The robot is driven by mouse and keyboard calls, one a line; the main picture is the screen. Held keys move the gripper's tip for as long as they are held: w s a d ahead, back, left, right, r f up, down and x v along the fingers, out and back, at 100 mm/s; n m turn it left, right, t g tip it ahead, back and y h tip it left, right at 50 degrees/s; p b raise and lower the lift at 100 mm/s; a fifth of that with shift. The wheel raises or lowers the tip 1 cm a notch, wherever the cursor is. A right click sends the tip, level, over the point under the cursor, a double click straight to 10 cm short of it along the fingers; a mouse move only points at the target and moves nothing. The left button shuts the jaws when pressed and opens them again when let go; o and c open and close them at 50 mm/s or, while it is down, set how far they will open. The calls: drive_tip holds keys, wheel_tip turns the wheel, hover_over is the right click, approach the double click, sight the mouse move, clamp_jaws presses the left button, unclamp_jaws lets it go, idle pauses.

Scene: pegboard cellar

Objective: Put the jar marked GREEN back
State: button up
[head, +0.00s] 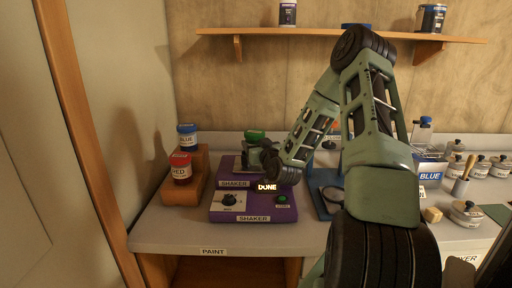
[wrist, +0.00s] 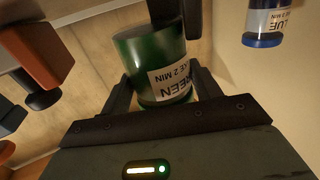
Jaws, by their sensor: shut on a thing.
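The green jar (wrist: 150,60) fills the middle of the wrist view, with a white label reading GREEN and part of "2 MIN". My gripper (wrist: 164,88) is shut on it, one finger on each side. In the head view the jar's green lid (head: 255,135) shows above my gripper (head: 256,156), over the back of the purple shaker (head: 254,217). The jar's lower part is hidden there, so I cannot tell whether it touches the shaker.
A stepped wooden stand (head: 183,192) left of the shaker holds a BLUE jar (head: 187,136) and a RED jar (head: 180,168). A wall shelf (head: 330,34) runs above. Several lidded jars crowd the right.

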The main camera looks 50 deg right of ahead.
wheel_tip(320, 180, up, 15)
drive_tip(key=p, duration=0.9)
drive_tip(key=shift+r, duration=0.2)
